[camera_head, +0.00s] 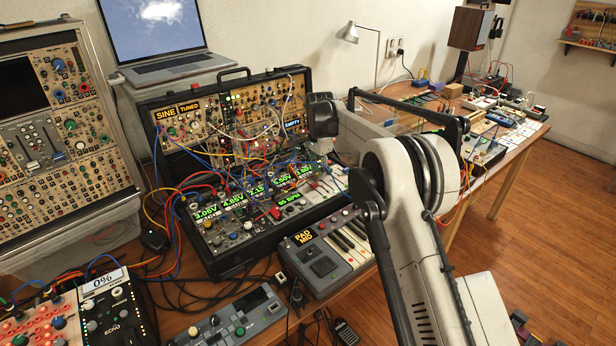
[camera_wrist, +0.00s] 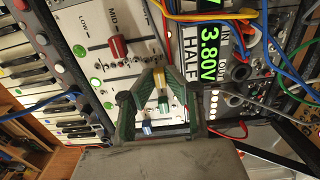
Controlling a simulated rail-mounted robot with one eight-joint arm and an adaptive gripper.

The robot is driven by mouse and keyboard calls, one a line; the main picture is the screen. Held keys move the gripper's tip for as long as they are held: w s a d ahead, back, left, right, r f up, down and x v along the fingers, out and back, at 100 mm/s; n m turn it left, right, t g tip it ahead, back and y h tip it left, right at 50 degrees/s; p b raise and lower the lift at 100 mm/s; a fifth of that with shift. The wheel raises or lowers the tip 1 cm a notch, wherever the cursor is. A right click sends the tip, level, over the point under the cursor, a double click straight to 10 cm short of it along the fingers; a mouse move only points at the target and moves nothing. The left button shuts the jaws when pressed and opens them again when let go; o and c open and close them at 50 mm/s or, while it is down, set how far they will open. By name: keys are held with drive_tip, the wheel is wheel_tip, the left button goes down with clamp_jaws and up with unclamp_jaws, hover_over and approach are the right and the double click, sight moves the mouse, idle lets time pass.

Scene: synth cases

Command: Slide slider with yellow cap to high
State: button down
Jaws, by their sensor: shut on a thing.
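The slider with the yellow cap (camera_wrist: 158,78) is on a pale slider panel (camera_wrist: 88,60) in the wrist view. My gripper (camera_wrist: 161,74) has its two dark green fingers closed in on either side of that cap. The fingers hide part of the cap and its slot. The words LOW and MID show along the panel's upper part; the yellow cap sits farther right in the picture than both. In the head view my gripper (camera_head: 326,163) reaches down over the right end of the black synth case (camera_head: 225,262), and the yellow cap cannot be made out there.
Patch cables (camera_wrist: 272,48) hang close at the right. A keyboard (camera_head: 338,248) stands in front of the case, beside my arm.

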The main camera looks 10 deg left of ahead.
drive_tip(key=shift+w+a, duration=0.1)
drive_tip(key=c, duration=1.8)
unclamp_jaws()
drive_tip(key=shift+o, duration=0.2)
drive_tip(key=shift+r, duration=0.1)
wheel_tip(320, 180, up, 12)
